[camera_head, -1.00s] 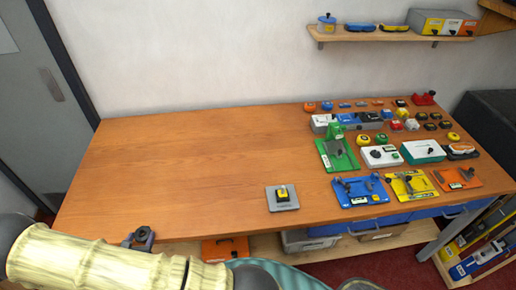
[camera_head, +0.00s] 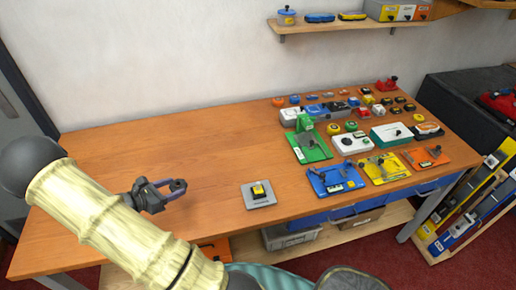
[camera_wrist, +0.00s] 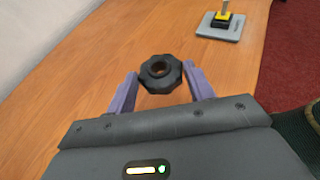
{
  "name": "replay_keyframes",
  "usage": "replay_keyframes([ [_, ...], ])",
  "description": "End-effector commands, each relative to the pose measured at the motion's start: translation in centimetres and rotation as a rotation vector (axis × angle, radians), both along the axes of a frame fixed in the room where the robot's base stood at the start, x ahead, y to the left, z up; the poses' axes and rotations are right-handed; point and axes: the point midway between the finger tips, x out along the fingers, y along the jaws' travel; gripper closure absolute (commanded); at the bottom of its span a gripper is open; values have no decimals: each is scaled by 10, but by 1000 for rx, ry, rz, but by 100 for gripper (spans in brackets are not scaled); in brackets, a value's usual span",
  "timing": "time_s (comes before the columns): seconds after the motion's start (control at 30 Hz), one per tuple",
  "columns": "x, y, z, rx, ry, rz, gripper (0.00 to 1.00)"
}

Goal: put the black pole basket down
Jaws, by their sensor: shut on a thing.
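The black pole basket (camera_wrist: 176,78) shows in the wrist view as a dark, many-sided ring with a round hole in its middle. My gripper (camera_wrist: 160,82) is shut on it, with one purple-grey finger on each side. In the head view my gripper (camera_head: 172,189) is over the front left part of the wooden bench (camera_head: 150,150), left of a grey plate. The basket is small and hard to make out there. I cannot tell how high it is above the bench top.
The grey plate (camera_head: 268,201) bears a black and yellow block (camera_head: 259,190). Coloured fixtures, such as a green one (camera_head: 308,150) and a blue one (camera_head: 333,183), and several small parts crowd the bench's right half. The left half is clear. A shelf (camera_head: 350,27) hangs above.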

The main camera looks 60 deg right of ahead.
Motion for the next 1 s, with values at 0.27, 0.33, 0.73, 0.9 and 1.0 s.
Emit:
replay_keyframes([
  [0.27, 0, 0, 1, -1, 1, 1, 69],
  [0.33, 0, 0, 1, -1, 1, 1, 69],
  [0.73, -1, -2, -32, -1, 5, -3, 69],
  [0.9, -1, -2, -54, -1, 3, -2, 69],
  [1.0, -1, -1, -58, -2, 1, -2, 69],
])
